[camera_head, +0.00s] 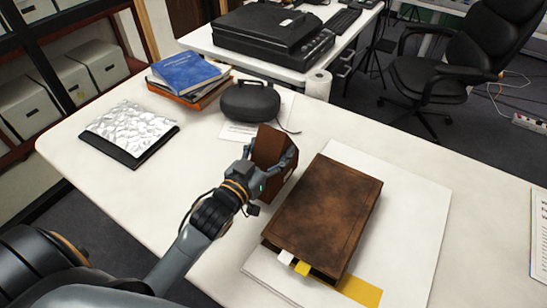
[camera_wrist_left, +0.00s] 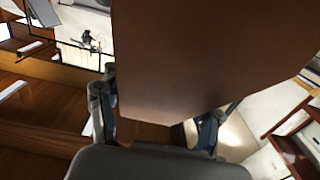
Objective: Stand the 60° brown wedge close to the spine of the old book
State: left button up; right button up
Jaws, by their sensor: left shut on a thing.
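The old book (camera_head: 325,210), brown and mottled, lies flat on a white board (camera_head: 405,235) on the table. White and yellow tabs stick out at its near end. My left gripper (camera_head: 277,168) is shut on the brown wedge (camera_head: 268,144), just left of the book's upper left side. In the left wrist view the wedge (camera_wrist_left: 205,55) fills the space between the fingers of the gripper (camera_wrist_left: 158,118) and hides much behind it. I cannot tell whether the wedge touches the table or the book. My right gripper is not in view.
A black case (camera_head: 250,101) with a cable stands on paper behind the wedge. A blue book (camera_head: 185,72) on a stack and crumpled foil on a black folder (camera_head: 168,138) lie at the back left. A yellow strip (camera_head: 360,290) lies by the book.

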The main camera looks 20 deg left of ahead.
pick_arm(q)
jog(key=shift+w+f, duration=0.25)
jog(key=shift+f, duration=0.05)
notch_tip(320, 180, down, 3)
jog(key=shift+f, duration=0.15)
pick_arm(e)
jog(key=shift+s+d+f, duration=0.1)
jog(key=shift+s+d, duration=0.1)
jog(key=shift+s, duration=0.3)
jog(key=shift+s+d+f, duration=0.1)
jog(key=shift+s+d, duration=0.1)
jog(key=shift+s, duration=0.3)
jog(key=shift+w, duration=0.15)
pick_arm(q)
jog(key=o, duration=1.2)
jog(key=shift+f, duration=0.15)
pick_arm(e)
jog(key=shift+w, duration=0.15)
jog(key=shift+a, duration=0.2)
